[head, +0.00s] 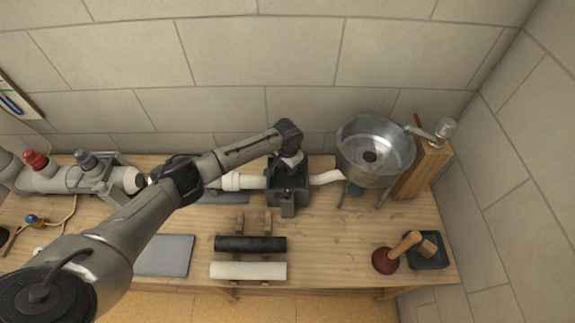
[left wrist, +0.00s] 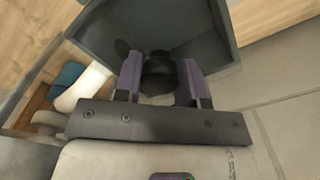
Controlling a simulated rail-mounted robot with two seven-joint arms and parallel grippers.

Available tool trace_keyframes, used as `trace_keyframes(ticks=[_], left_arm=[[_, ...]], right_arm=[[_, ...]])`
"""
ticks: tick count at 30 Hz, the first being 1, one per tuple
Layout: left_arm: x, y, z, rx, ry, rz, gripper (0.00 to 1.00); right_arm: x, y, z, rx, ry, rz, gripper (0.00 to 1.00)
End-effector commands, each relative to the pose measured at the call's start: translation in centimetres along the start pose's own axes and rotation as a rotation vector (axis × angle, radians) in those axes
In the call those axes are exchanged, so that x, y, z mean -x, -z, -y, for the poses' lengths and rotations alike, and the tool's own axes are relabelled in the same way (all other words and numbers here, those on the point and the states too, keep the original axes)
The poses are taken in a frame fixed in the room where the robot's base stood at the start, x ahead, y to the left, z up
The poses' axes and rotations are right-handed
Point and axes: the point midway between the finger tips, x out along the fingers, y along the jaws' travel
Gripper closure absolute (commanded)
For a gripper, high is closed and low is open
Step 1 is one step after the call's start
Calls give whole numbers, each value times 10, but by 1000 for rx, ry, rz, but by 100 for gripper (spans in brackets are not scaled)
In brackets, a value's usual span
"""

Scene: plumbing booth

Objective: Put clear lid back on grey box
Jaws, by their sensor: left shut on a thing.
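The grey box (head: 287,198) stands on the workbench between white pipes, and its dark grey walls (left wrist: 205,25) fill the top of the left wrist view. My left gripper (head: 291,160) is over the box, pointing down. In the left wrist view its purple-sided fingers (left wrist: 160,80) are shut on a dark round knob (left wrist: 160,70). I cannot make out a clear lid pane around the knob, nor tell whether it touches the box rim. My right gripper is not in view.
A metal basin (head: 375,150) stands right of the box, beside a wooden block (head: 425,168) with a tap. A black roll (head: 250,244) and a white roll (head: 248,270) lie in front. A plunger (head: 398,252) is at the right. A grey mat (head: 166,255) lies front left.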

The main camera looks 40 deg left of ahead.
Motion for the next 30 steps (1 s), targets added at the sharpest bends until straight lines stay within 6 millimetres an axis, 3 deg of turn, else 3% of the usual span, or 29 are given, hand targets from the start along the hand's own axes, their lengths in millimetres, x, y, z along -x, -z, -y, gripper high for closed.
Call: trace_keyframes(ticks=[2,3,12,22,30], left_arm=[[0,0,0,0,0,-1,92],[0,0,0,0,0,-1,62],[0,0,0,0,0,0,33],[5,0,0,0,-1,-1,33],[50,0,0,-1,-1,-3,33]], right_arm=[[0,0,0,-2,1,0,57],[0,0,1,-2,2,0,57],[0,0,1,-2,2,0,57],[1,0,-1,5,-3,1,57],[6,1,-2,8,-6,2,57]])
